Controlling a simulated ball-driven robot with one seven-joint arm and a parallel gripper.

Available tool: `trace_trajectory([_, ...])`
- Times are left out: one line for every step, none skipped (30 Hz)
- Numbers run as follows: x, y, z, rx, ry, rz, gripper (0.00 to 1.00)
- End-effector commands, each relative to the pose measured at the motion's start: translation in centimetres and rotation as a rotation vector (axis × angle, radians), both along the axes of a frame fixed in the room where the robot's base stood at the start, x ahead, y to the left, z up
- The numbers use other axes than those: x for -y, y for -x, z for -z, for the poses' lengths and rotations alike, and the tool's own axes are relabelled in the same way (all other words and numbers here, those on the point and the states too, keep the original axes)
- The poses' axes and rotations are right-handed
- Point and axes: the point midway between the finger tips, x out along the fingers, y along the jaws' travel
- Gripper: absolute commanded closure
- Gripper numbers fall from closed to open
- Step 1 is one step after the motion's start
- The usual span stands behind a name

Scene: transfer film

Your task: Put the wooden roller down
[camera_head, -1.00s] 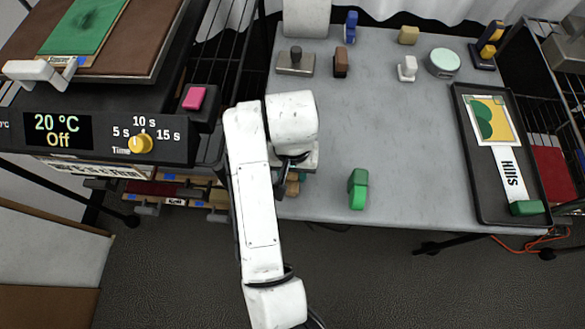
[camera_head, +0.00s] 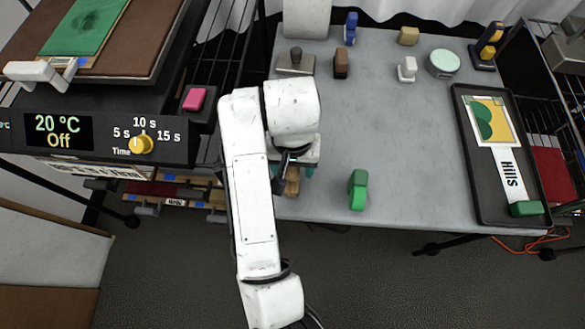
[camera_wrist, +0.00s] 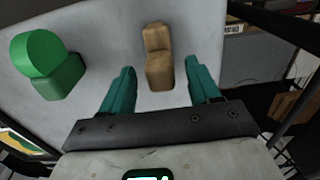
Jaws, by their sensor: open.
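The wooden roller (camera_wrist: 158,58) rests on the grey table (camera_wrist: 110,25). In the wrist view it lies ahead of my gripper (camera_wrist: 163,82), between the lines of the two teal fingers and touching neither. The fingers are spread wide and empty. In the head view the roller (camera_head: 292,181) shows only partly below my white wrist, near the table's front left edge. My gripper is mostly hidden there by the arm.
A green roller (camera_head: 357,190) stands to the right near the front edge. A black tray (camera_head: 463,130) with a picture lies at the right. A heat press (camera_head: 110,125) stands left. Several small blocks and a round tin (camera_head: 443,62) sit at the back.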

Motion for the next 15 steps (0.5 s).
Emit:
trace_trajectory([-0.1, -0.1, -1.4, 0.003, -0.005, 0.002, 0.39])
trace_trajectory([-0.1, -0.1, -2.1, 0.003, -0.005, 0.002, 0.39])
trace_trajectory([-0.2, 0.0, -3.4, 0.001, -0.005, 0.002, 0.39])
trace_trajectory([-0.2, 0.0, -4.0, 0.0, -0.006, 0.002, 0.39])
trace_trajectory([-0.2, 0.0, -4.6, 0.0, -0.006, 0.001, 0.39])
trace_trajectory([-0.2, 0.0, -5.3, -0.001, -0.006, 0.001, 0.39])
trace_trajectory([-0.2, 0.0, -5.8, 0.0, -0.006, 0.001, 0.39])
trace_trajectory([-0.2, 0.0, -6.3, 0.0, -0.006, 0.001, 0.39])
trace_trajectory([-0.2, 0.0, -6.9, 0.0, -0.005, 0.001, 0.39])
trace_trajectory([-0.2, 0.0, -7.3, -0.001, -0.005, 0.001, 0.39])
trace_trajectory([-0.1, 0.0, -7.6, 0.0, -0.005, 0.002, 0.39])
trace_trajectory([-0.1, 0.0, -8.0, 0.0, -0.004, 0.001, 0.39])
trace_trajectory([-0.1, 0.0, -8.2, 0.001, -0.004, 0.001, 0.39])
trace_trajectory([-0.1, 0.0, -8.4, 0.0, -0.004, 0.001, 0.39])
trace_trajectory([-0.1, 0.0, -8.6, 0.0, -0.003, 0.001, 0.39])
